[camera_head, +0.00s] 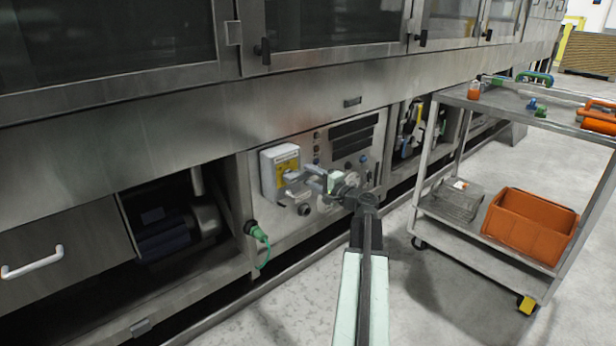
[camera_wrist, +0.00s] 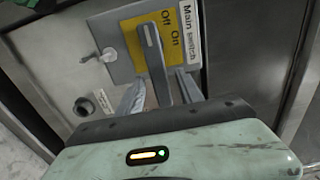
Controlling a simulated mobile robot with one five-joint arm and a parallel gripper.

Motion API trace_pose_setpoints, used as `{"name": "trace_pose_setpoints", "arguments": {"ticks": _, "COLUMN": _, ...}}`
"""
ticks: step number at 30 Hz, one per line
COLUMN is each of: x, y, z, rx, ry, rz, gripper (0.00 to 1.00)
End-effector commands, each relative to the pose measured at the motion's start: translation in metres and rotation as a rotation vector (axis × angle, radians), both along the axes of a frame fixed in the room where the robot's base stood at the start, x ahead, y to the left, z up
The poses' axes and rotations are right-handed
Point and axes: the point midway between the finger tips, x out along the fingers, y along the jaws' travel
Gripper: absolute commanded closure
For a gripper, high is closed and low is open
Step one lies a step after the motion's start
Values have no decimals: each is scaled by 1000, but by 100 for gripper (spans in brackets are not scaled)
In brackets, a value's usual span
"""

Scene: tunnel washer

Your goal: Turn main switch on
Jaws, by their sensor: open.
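The main switch is a light box with a yellow plate (camera_wrist: 166,35) marked Off and On and a grey lever handle (camera_wrist: 153,50). In the wrist view a label (camera_wrist: 187,30) beside the plate reads Main switch. The switch box (camera_head: 268,172) also shows in the head view, on the machine's lower panel. My gripper (camera_wrist: 161,92) is open, with one finger on each side of the handle's lower part. I cannot tell whether either finger touches the handle. In the head view my gripper (camera_head: 300,184) is at the front of the box and hides part of it.
A metal cart (camera_head: 487,258) with an orange bin (camera_head: 530,222) stands to the right of my arm. A green plug (camera_head: 257,233) with a cable hangs at the panel's lower left. Grey floor is clear between machine and cart.

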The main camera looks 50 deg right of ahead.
Motion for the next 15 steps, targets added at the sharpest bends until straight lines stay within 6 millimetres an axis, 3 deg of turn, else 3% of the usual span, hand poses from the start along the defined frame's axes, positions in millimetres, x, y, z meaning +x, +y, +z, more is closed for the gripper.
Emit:
{"name": "trace_pose_setpoints", "arguments": {"ticks": 4, "x": 17, "y": -2, "z": 0, "rx": 0, "ry": 0, "rz": 0, "gripper": 56}}
{"name": "trace_pose_setpoints", "arguments": {"ticks": 12, "x": 19, "y": -2, "z": 0, "rx": 0, "ry": 1, "rz": -1, "gripper": 56}}
{"name": "trace_pose_setpoints", "arguments": {"ticks": 13, "x": 19, "y": -2, "z": 0, "rx": 0, "ry": 1, "rz": -1, "gripper": 59}}
{"name": "trace_pose_setpoints", "arguments": {"ticks": 15, "x": 19, "y": -2, "z": 0, "rx": 0, "ry": 1, "rz": -1, "gripper": 79}}
